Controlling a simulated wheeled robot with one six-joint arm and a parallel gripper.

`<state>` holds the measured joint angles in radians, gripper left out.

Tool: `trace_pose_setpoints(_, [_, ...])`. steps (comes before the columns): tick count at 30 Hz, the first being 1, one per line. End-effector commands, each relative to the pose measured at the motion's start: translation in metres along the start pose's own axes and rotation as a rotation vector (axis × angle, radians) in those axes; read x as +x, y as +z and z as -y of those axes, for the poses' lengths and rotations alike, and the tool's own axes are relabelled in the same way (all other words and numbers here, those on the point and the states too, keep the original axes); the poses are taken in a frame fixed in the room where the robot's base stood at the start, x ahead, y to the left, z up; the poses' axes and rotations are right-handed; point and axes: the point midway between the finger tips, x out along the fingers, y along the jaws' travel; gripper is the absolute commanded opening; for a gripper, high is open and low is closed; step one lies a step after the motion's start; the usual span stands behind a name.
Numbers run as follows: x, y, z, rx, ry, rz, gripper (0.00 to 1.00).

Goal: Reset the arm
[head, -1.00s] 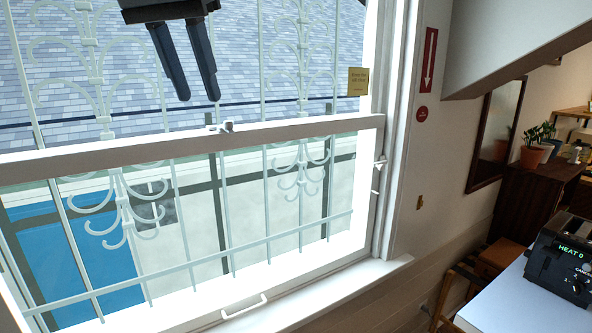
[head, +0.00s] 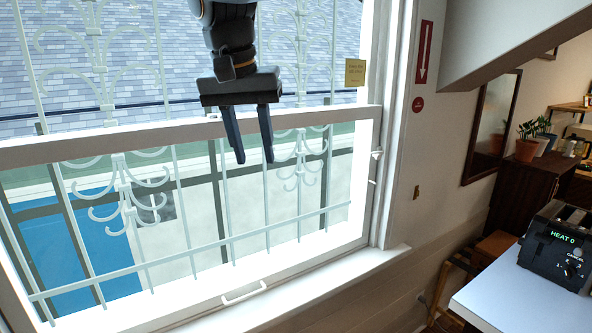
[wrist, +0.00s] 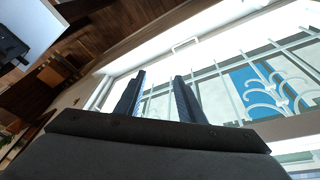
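My gripper (head: 254,161) hangs in the upper middle of the head view, in front of the window, with its two dark fingers pointing down. The fingers are apart and nothing is between them. In the wrist view my gripper (wrist: 160,82) also shows two separate fingers, with the window bars and sill behind them. The arm comes down from the top edge of the head view.
The sash window (head: 190,130) with white bars fills the left and middle. A white table (head: 520,295) with a black toaster (head: 556,246) stands at lower right. A sloped stair underside (head: 510,35) hangs at upper right. A dark cabinet (head: 535,185) stands behind.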

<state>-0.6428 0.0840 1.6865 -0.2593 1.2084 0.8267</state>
Motion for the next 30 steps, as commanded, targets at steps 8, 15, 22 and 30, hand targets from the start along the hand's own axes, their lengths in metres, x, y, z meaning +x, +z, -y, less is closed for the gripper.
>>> trace_pose_setpoints(8, [0.158, 0.028, -0.102, -0.071, -0.021, 0.098, 0.35])
trace_pose_setpoints(15, [0.271, 0.097, -0.197, -0.096, -0.062, 0.15, 0.35])
trace_pose_setpoints(22, [0.326, 0.164, -0.252, -0.1, -0.082, 0.164, 0.35])
trace_pose_setpoints(30, [0.336, 0.182, -0.264, -0.104, -0.085, 0.162, 0.35])
